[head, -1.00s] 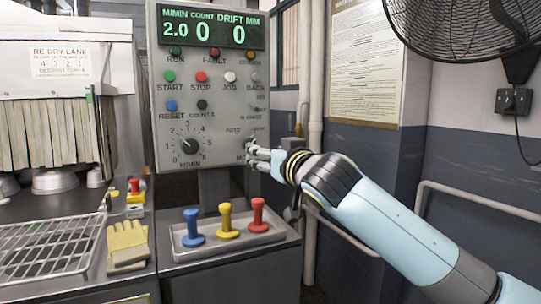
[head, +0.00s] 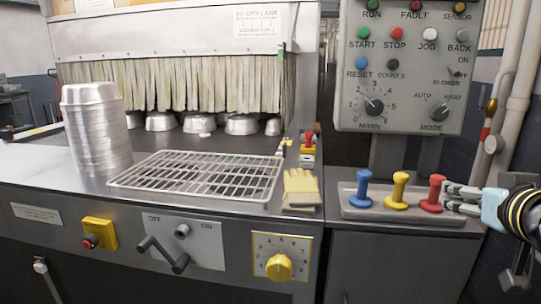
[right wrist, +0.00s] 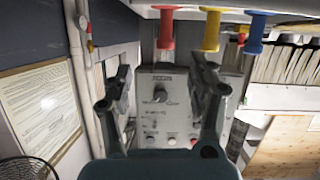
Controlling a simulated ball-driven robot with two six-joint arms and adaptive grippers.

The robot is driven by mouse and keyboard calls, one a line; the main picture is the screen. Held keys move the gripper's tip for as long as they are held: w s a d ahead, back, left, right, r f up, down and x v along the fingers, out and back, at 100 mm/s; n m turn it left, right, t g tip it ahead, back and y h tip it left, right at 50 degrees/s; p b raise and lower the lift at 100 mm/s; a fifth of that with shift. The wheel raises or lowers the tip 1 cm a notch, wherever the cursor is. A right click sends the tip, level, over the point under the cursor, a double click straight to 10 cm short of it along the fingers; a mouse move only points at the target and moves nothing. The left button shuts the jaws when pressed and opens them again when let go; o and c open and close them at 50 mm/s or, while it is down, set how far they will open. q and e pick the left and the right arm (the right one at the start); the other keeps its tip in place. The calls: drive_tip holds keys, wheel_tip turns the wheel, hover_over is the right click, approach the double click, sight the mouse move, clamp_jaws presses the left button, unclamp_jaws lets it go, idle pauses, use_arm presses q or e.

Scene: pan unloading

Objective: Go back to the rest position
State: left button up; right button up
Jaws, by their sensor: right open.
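My right gripper (head: 460,199) is at the right edge of the head view, beside the red handle (head: 436,193) of the tray of coloured handles. It is open and empty. I cannot tell from the head view whether its fingertips touch the red handle. In the right wrist view the two fingers of the gripper (right wrist: 163,80) stand apart with nothing between them, and the control panel (right wrist: 160,122) shows beyond them. The panel also stands above the handles in the head view (head: 410,75). My left gripper is not in view.
A blue handle (head: 363,190) and a yellow handle (head: 398,190) stand in the grey tray (head: 362,213). To the left are yellow gloves (head: 300,188), a wire rack (head: 197,176) and a tall stack of metal pans (head: 97,130). A pipe (head: 512,95) runs behind my right arm.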

drive_tip(key=s+a+f+n+g+y, duration=0.1)
drive_tip(key=s+a+f+g, duration=0.3)
drive_tip(key=s, duration=0.5)
drive_tip(key=s+a+f+n+g+y, duration=0.1)
drive_tip(key=s+a+f+g, duration=0.15)
drive_tip(key=s+f, duration=0.55)
drive_tip(key=s+a+f+n+g+y, duration=0.1)
drive_tip(key=s+a+f+n+g, duration=0.2)
drive_tip(key=s, duration=0.6)
wheel_tip(320, 180, down, 26)
drive_tip(key=s+d+m+g, duration=0.2)
drive_tip(key=d, duration=0.1)
drive_tip(key=s+f+g, duration=0.1)
drive_tip(key=s+f, duration=1.5)
drive_tip(key=s, duration=0.2)
drive_tip(key=shift+s+d, duration=0.2)
drive_tip(key=shift+d, duration=0.2)
drive_tip(key=shift+o, duration=0.3)
drive_tip(key=shift+f, duration=0.1)
